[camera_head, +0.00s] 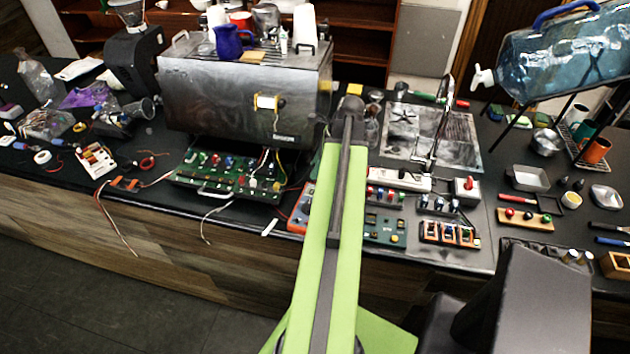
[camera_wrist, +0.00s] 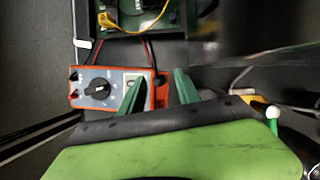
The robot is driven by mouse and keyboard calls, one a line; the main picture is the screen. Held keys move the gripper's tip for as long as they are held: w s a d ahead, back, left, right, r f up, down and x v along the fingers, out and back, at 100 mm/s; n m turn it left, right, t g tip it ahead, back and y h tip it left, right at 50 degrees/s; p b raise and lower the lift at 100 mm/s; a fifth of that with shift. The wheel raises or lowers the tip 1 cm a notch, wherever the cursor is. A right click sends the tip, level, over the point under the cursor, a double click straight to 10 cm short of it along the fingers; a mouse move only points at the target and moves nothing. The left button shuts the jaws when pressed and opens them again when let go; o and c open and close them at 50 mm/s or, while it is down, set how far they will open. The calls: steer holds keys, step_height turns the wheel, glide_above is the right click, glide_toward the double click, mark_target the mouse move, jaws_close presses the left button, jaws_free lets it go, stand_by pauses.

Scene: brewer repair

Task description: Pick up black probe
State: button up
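An orange multimeter (camera_wrist: 97,90) with a black dial and a pale grey face lies on the black counter in the wrist view. It is partly visible beside my arm in the head view (camera_head: 299,212). A thin dark piece that looks like the black probe (camera_wrist: 158,76) lies by the meter's right end, between my fingers in the picture. My gripper (camera_wrist: 158,84) has its two green fingers apart, with nothing clearly held. The left finger overlaps the meter's right part. I cannot tell whether either finger touches the probe. My arm hides the gripper in the head view.
A green circuit board (camera_wrist: 125,15) with a yellow cable is just beyond the meter, below the metal brewer (camera_head: 235,95). A white strip (camera_wrist: 82,50) lies near the meter's left end. More boards and a switch block (camera_head: 450,233) crowd the counter right of my arm.

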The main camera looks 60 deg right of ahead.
steer(key=b+x, duration=0.1)
steer(key=x, duration=0.1)
steer(key=shift+f, duration=0.35)
steer(key=shift+r, duration=0.2)
jaws_close()
steer(key=shift+r, duration=0.15)
